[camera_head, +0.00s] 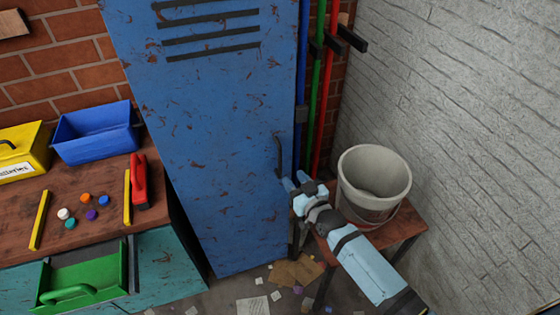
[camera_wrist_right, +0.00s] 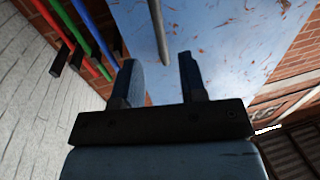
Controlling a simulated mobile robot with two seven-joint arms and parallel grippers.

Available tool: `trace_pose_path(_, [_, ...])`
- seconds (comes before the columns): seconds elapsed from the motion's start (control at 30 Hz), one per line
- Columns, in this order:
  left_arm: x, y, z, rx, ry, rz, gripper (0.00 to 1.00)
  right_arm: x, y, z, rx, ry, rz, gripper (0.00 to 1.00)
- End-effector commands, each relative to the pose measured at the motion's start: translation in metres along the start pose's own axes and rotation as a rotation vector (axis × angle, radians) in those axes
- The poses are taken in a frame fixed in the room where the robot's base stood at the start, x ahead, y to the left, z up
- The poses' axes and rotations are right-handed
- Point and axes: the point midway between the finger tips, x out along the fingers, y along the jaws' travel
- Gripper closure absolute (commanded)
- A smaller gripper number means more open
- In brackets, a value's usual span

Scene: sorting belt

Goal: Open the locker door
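The locker door (camera_head: 215,130) is blue with rust marks and dark vent slots near its top; it looks shut. Its dark curved handle (camera_head: 279,155) is upright near the right edge of the door. My right gripper (camera_head: 294,180) is just below and right of the handle, with its fingers apart. In the right wrist view, the handle (camera_wrist_right: 159,35) lies ahead of the open gripper (camera_wrist_right: 159,62), lined up with the gap between the fingers. I see no contact with the handle. My left gripper is not in view.
A grey bucket (camera_head: 372,180) stands on a small wooden table (camera_head: 405,222) close beside my right arm. Blue, green and red poles (camera_head: 322,90) stand right of the locker. A workbench (camera_head: 100,215) with bins and tools is at left. Scraps litter the floor.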

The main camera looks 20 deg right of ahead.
Motion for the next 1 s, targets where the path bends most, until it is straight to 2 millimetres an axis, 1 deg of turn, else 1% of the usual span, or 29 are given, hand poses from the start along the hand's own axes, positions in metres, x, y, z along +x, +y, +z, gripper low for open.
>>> trace_pose_path(0.03, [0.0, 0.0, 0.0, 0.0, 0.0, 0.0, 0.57, 0.013, 0.0, -0.001, 0.001, 0.002, 0.0, 0.62])
trace_pose_path(0.2, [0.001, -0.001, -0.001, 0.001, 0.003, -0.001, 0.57, 0.048, 0.0, -0.001, 0.0, 0.002, 0.0, 0.62])
trace_pose_path(0.3, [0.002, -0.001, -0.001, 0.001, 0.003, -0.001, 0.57, 0.064, 0.0, -0.001, 0.001, 0.001, 0.0, 0.62])
trace_pose_path(0.4, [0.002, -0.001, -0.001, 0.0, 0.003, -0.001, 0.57, 0.075, 0.0, 0.0, 0.001, 0.001, 0.0, 0.62])
trace_pose_path(0.57, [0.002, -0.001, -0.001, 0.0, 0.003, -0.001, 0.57, 0.084, 0.0, 0.0, 0.0, 0.001, 0.0, 0.62])
trace_pose_path(0.83, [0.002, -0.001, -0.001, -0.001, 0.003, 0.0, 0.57, 0.085, 0.0, 0.0, 0.0, 0.0, 0.0, 0.62])
trace_pose_path(0.87, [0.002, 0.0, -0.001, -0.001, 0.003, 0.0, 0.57, 0.085, 0.0, 0.0, 0.0, 0.0, 0.0, 0.66])
trace_pose_path(0.9, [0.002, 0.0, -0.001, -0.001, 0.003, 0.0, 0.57, 0.085, 0.0, 0.0, 0.0, 0.0, 0.0, 0.75])
trace_pose_path(0.97, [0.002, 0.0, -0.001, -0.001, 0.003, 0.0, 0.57, 0.085, 0.0, 0.0, 0.0, 0.0, 0.0, 0.89])
trace_pose_path(1.0, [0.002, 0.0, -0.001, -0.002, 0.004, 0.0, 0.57, 0.085, 0.0, 0.0, 0.0, 0.0, 0.0, 0.98])
